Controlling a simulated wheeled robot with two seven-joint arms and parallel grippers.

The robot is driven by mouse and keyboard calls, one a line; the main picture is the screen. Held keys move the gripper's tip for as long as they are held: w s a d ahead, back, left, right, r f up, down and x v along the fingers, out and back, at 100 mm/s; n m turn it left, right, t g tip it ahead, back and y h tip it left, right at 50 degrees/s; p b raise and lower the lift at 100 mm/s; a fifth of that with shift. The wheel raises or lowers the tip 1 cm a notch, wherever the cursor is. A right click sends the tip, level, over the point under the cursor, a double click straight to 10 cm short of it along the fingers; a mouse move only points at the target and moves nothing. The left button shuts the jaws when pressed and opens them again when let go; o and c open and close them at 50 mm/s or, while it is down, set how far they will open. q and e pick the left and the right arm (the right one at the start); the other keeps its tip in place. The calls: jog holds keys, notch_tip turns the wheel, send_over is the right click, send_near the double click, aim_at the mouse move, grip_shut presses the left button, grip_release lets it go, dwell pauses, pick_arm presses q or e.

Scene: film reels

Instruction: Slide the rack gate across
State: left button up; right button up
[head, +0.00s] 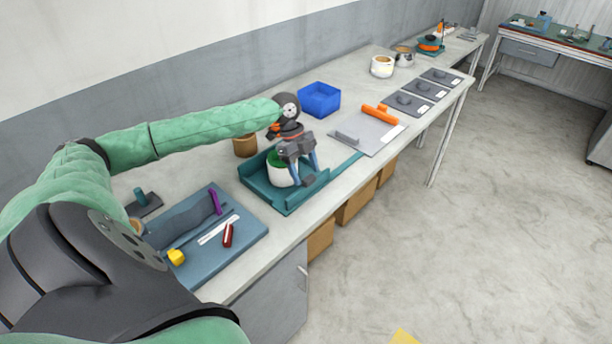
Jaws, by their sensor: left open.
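A teal tray-like rack (256,181) stands on the bench with low walls. A white cup-like container (279,175) with green inside stands in it. A flat teal strip (346,164) runs from the rack's front right corner along the bench edge; it looks like the gate or its rail. A small dark grey block (318,181) sits at the rack's front edge, perhaps the gate's handle. My right gripper is out of view.
A blue bin (319,100) and a brown cup (245,145) stand behind the rack. A blue-grey mat (252,232) with small tools lies to the left. A grey plate (384,139) with an orange-handled piece lies to the right. Cardboard boxes (356,206) sit below.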

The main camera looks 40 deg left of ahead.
pick_arm(q)
jog(key=b+v, duration=0.1)
jog(key=v, duration=0.5)
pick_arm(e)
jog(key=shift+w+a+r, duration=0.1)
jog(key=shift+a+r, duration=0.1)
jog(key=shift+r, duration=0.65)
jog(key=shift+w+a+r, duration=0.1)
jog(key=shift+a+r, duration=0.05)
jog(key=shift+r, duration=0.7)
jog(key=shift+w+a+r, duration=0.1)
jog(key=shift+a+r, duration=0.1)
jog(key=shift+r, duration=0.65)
pick_arm(q)
jog(key=shift+s, duration=0.1)
